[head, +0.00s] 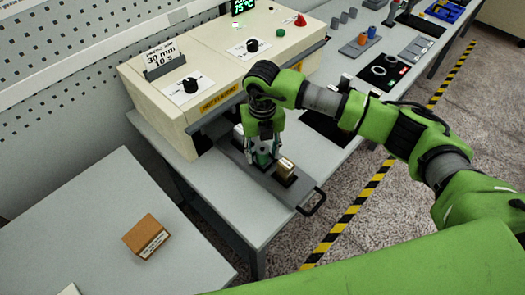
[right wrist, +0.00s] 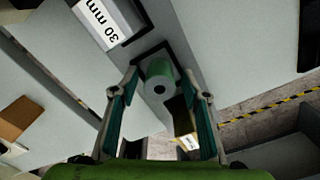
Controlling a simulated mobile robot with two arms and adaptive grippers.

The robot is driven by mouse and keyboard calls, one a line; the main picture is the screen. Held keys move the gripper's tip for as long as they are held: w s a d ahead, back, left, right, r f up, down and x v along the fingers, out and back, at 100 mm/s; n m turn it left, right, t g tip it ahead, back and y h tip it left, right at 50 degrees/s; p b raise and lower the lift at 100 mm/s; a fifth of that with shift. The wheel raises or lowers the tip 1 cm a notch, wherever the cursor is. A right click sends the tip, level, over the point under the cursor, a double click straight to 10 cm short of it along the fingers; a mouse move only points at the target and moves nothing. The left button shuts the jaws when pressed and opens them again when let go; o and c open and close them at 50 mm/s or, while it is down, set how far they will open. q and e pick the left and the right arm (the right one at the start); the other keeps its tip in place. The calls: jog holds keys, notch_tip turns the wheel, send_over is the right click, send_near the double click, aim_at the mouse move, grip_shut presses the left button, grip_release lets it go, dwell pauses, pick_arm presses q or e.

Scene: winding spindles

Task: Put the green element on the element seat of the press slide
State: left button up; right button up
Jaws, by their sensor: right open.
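The press slide (head: 303,186) is a long grey plate with a black handle, extending out of the beige press. A brown block (head: 285,166) sits in a dark recess near its handle end. My right gripper (head: 263,158) points down over the slide, beside the block. The green element (right wrist: 160,80) is a short cylinder with a hole in its end. In the right wrist view it stands on the slide between the open fingers of my right gripper (right wrist: 162,130), with gaps on both sides. My left gripper is not in view.
The beige press (head: 215,75) with knobs stands behind the slide. A brown box (head: 146,237) lies on the nearer grey table. Small parts and a black panel (head: 383,72) lie on the bench farther right. Yellow-black tape (head: 350,212) marks the floor.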

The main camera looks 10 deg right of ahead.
aim_at(262, 150)
notch_tip(262, 150, up, 12)
jog(key=b, duration=0.4)
jog(key=shift+b, duration=0.3)
